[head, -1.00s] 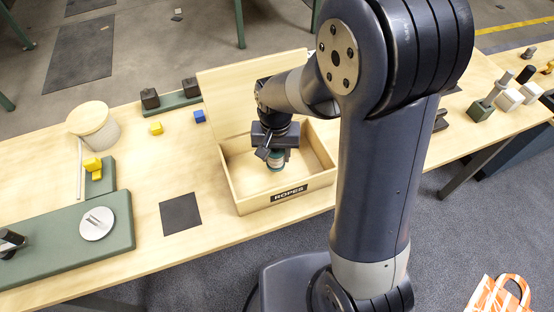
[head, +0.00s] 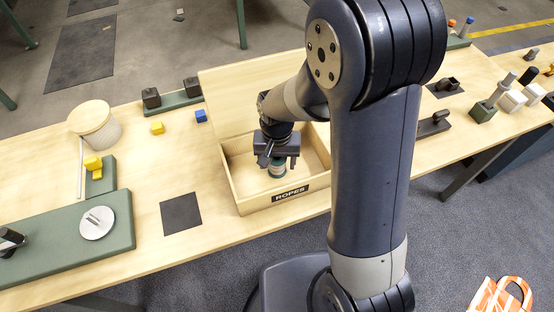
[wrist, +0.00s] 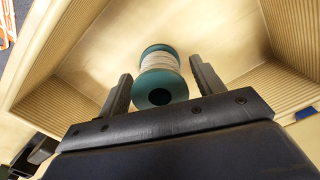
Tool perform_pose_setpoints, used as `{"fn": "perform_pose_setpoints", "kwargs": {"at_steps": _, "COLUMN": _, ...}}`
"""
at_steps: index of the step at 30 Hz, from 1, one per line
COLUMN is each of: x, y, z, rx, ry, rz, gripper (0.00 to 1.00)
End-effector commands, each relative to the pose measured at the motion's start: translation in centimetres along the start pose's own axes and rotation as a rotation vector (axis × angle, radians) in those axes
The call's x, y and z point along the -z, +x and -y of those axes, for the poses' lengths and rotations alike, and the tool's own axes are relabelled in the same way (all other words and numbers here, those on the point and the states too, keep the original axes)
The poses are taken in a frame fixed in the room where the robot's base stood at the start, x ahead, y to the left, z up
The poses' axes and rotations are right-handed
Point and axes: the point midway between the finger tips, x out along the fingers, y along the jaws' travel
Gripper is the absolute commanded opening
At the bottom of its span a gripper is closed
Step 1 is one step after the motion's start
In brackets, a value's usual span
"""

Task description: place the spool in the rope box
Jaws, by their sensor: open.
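The spool (wrist: 160,72) has teal flanges and pale cord wound around it. It stands inside the rope box, on its floor, and shows in the head view (head: 277,170) just below my gripper. The rope box (head: 239,203) is a light wooden box with its lid open at the back and a "ROPES" label on the front. My gripper (head: 278,163) is above the box, pointing down. In the wrist view my gripper (wrist: 160,82) is open, with one finger on each side of the spool and gaps between.
A dark square mat (head: 181,213) lies left of the box. A lidded round canister (head: 95,125), a yellow block (head: 157,128) and a blue block (head: 201,116) stand farther left and back. A green board (head: 65,245) covers the left front. Dark fixtures (head: 434,124) lie right of my arm.

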Motion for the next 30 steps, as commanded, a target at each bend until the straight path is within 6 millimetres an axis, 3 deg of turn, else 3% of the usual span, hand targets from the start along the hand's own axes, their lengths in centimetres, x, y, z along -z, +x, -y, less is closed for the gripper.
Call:
{"fn": "perform_pose_setpoints", "kwargs": {"at_steps": 8, "x": 0.1, "y": -0.9, "z": 0.0, "rx": 0.001, "ry": 0.0, "rz": -0.002, "gripper": 0.64}}
{"fn": "perform_pose_setpoints", "kwargs": {"at_steps": 21, "x": 0.1, "y": -9.7, "z": 0.0, "rx": 0.002, "ry": 0.0, "rz": -0.005, "gripper": 0.64}}
{"fn": "perform_pose_setpoints", "kwargs": {"at_steps": 30, "x": 0.0, "y": -12.3, "z": 0.0, "rx": 0.0, "ry": 0.0, "rz": 0.0, "gripper": 0.64}}
